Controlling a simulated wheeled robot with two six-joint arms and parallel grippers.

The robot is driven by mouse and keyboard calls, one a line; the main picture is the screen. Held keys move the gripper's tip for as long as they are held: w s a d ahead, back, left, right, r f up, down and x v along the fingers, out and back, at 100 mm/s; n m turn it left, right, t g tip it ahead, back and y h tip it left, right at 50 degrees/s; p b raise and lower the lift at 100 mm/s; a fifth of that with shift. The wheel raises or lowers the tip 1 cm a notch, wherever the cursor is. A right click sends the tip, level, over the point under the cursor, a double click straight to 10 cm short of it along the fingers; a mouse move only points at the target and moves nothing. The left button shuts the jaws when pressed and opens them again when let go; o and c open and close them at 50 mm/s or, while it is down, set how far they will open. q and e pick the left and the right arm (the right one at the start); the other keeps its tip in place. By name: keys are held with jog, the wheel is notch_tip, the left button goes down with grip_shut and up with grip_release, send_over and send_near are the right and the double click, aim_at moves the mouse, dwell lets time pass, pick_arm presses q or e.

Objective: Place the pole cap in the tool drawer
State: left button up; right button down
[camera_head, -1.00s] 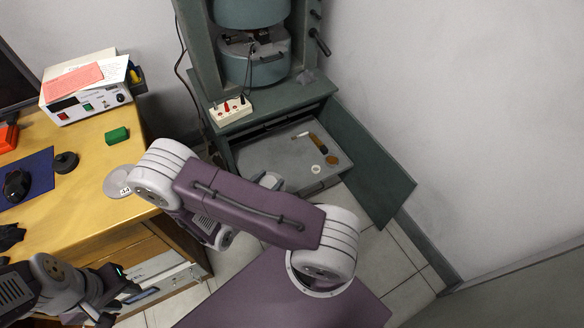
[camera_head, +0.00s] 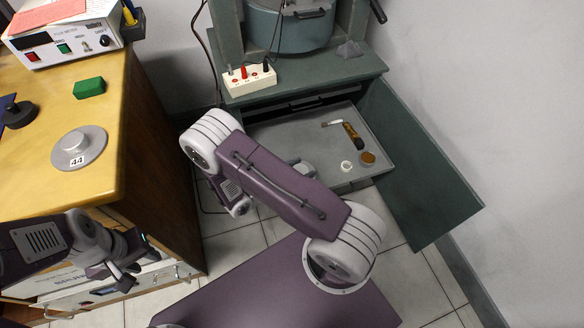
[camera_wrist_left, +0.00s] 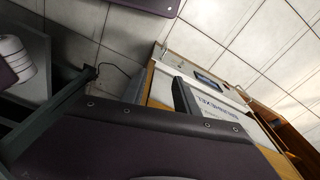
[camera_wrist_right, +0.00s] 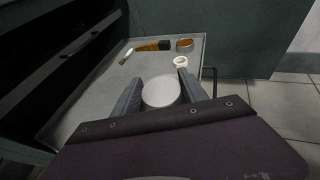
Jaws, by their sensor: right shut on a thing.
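The tool drawer (camera_head: 275,140) is pulled out from the base of the green magnet stand. It also shows in the right wrist view (camera_wrist_right: 85,108). My right gripper (camera_wrist_right: 160,92) is shut on a pale grey round piece (camera_wrist_right: 160,90), which looks like the pole cap. In the right wrist view it is held over the drawer's near part; its height above the floor of the drawer is unclear.
In the drawer's far right part lie a brush (camera_head: 352,137), a white ring (camera_head: 346,166) and an amber disc (camera_head: 368,158). A green door (camera_head: 420,170) stands open at the right. A grey disc labelled 44 (camera_head: 79,148) and a green block (camera_head: 89,88) rest on the desk (camera_head: 110,120).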

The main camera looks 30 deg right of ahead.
jog(key=w+a+f+b, duration=0.1)
jog(key=w, duration=0.1)
jog(key=w+a+f+b, duration=0.1)
jog(key=f, duration=0.1)
jog(key=w+a+f+b, duration=0.1)
jog(key=w, duration=0.1)
jog(key=shift+w+a+f+b, duration=0.2)
jog(key=shift+w+a+b, duration=0.1)
jog(key=shift+a+b, duration=0.1)
jog(key=shift+w+a, duration=0.15)
notch_tip(320, 180, down, 4)
jog(key=b, duration=0.3)
jog(key=shift+f, duration=0.15)
jog(key=shift+r, duration=0.25)
jog(key=c, duration=1)
grip_release()
jog(key=shift+f, duration=0.2)
jog(key=shift+c, duration=0.2)
jog(key=o, duration=0.4)
